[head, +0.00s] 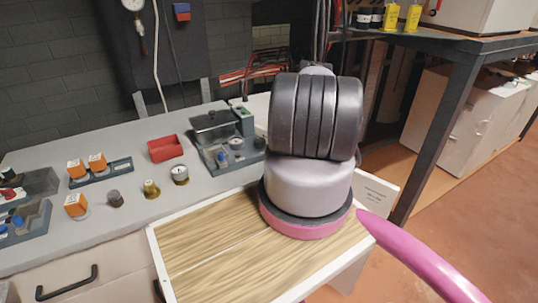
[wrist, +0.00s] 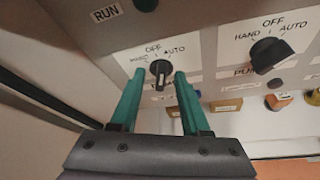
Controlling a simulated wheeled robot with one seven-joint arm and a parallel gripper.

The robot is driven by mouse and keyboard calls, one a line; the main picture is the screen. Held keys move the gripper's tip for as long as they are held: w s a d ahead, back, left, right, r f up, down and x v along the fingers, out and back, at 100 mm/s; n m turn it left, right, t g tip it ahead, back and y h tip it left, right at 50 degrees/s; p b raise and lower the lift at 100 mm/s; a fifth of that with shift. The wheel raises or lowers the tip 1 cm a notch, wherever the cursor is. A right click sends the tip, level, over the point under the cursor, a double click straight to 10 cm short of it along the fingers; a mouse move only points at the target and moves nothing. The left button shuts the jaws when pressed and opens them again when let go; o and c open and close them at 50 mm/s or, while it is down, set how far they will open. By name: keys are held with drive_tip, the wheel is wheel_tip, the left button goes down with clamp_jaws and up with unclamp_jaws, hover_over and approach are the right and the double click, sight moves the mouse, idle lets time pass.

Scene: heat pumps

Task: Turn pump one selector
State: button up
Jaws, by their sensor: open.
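In the wrist view, a black selector knob (wrist: 160,74) sits on a grey panel under the printed words OFF and AUTO, its pointer roughly upright. My gripper (wrist: 160,83) is open, with one teal finger to the left and one to the right of this knob; I cannot tell whether they touch it. A second, larger-looking black selector (wrist: 271,56), marked HAND, OFF and AUTO, is to the right and is tilted. The label plates (wrist: 239,72) below the selectors are partly hidden, so I cannot read which is pump one. The head view hides my gripper and the panel.
A RUN label (wrist: 106,14) and a dark round part (wrist: 145,4) are above. In the head view, a grey bench (head: 130,195) holds a red bin (head: 165,148), orange boxes and gauges. A dark metal table (head: 455,55) stands at right, with open floor (head: 490,220) beside it.

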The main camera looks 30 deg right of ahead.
wheel_tip(320, 180, up, 10)
drive_tip(key=shift+f, duration=0.2)
drive_tip(key=s+d+f+n+g+y, duration=0.15)
drive_tip(key=s+d+f+g, duration=0.25)
drive_tip(key=s+f, duration=0.6)
drive_tip(key=w+a, duration=0.4)
drive_tip(key=w, duration=0.7)
drive_tip(key=shift+f, duration=0.15)
drive_tip(key=shift+w+m, duration=0.1)
drive_tip(key=shift+m, duration=0.15)
clamp_jaws()
